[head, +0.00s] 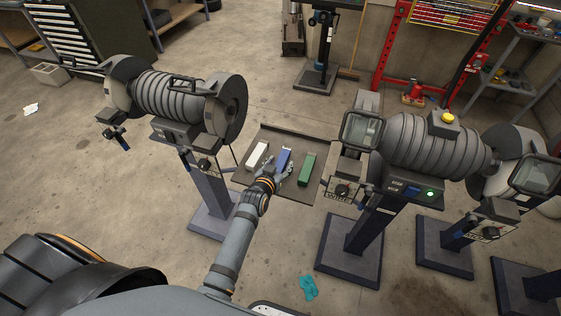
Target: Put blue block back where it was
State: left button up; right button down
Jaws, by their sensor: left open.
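The blue block (284,156) lies on a shallow dark tray (284,133) between two grinder stands, in the middle of a row of three blocks. A white block (257,156) is to its left and a green block (307,170) to its right. My left gripper (281,168) is open at the near end of the blue block. Its fingers hide part of that end, and I cannot tell whether they touch it. My right gripper is not in view.
A bench grinder (170,97) on a pedestal stands left of the tray. A larger grinder (418,140) with a green light stands to the right, close to the tray. A teal cloth (308,287) lies on the floor.

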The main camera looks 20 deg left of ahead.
pick_arm(q)
jog(key=p+v, duration=0.7)
jog(key=v, duration=0.4)
jog(key=shift+r, duration=0.15)
